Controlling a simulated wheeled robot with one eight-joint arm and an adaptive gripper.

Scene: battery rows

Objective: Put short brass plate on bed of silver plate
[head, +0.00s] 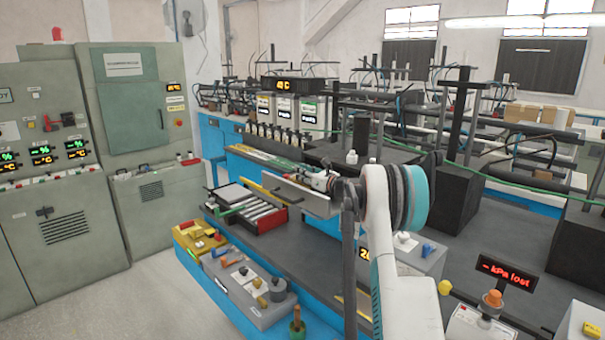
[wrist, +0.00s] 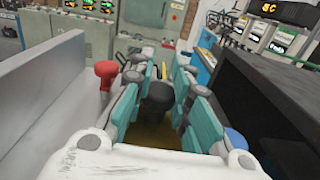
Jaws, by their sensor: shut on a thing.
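My gripper (head: 333,184) is at the far end of my arm, above the dark bench, beside an upright silver-grey panel (head: 300,196). In the wrist view its teal fingers (wrist: 157,103) are closed around a dark, knob-like thing (wrist: 157,92). A brass-brown surface (wrist: 152,143) shows below the fingers; I cannot tell whether it is joined to the knob. The silver-grey panel also fills the left of the wrist view (wrist: 35,95). A thin yellow-brass strip (head: 262,190) shows left of the panel. I cannot surely tell which piece is the short brass plate or the silver plate's bed.
A red-ended tray with silver bars (head: 262,217) stands left of the gripper. A red knob (wrist: 105,70) is close to the left finger. A black box (wrist: 245,105) stands close on the right. A yellow box (head: 196,237) and grey control box (head: 250,298) sit at the front.

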